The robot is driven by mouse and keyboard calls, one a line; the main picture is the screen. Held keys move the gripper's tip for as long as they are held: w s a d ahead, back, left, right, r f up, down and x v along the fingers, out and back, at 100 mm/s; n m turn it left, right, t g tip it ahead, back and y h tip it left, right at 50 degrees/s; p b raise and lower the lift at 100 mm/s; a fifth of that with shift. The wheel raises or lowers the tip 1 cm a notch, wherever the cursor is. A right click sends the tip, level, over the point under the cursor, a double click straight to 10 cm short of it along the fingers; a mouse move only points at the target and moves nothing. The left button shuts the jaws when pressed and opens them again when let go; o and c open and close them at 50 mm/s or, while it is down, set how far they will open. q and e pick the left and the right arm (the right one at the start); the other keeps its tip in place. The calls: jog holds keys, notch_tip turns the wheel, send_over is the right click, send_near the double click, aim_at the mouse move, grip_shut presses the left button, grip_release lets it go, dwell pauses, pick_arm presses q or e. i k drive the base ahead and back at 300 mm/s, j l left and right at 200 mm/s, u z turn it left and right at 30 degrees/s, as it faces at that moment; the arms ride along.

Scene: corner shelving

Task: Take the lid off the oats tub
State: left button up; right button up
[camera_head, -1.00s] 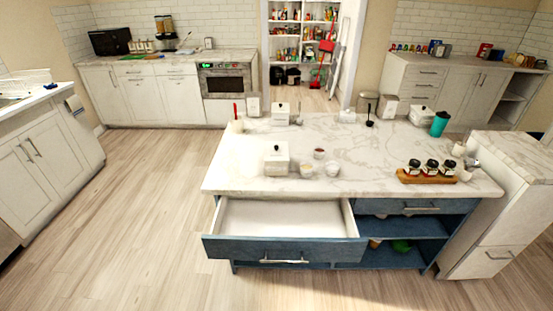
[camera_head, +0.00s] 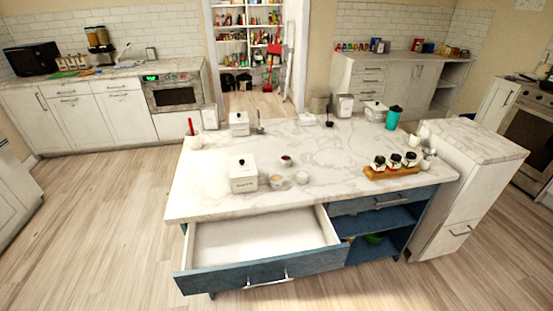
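Several white lidded tubs stand on the marble-topped island. The nearest tub (camera_head: 244,179) is square, with a dark knob on its lid and a dark label too small to read. Its lid is on. A similar knobbed tub (camera_head: 239,126) stands at the far left part of the top, and another (camera_head: 375,111) at the far right. I cannot tell which one is the oats tub. Neither of my grippers is in view.
The island's front drawer (camera_head: 262,243) is pulled open and empty, jutting out below the nearest tub. Small bowls (camera_head: 302,177) sit beside that tub. A wooden tray (camera_head: 392,172) of dark jars is at right. The floor at left is clear.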

aim_at(240, 166)
jog(key=i+j+z, duration=0.3)
jog(key=j, duration=0.75)
jog(key=i+j+z, duration=0.1)
jog(key=j+z, duration=0.15)
jog(key=j, duration=0.8)
jog(key=j+z, duration=0.3)
jog(key=j, duration=0.8)
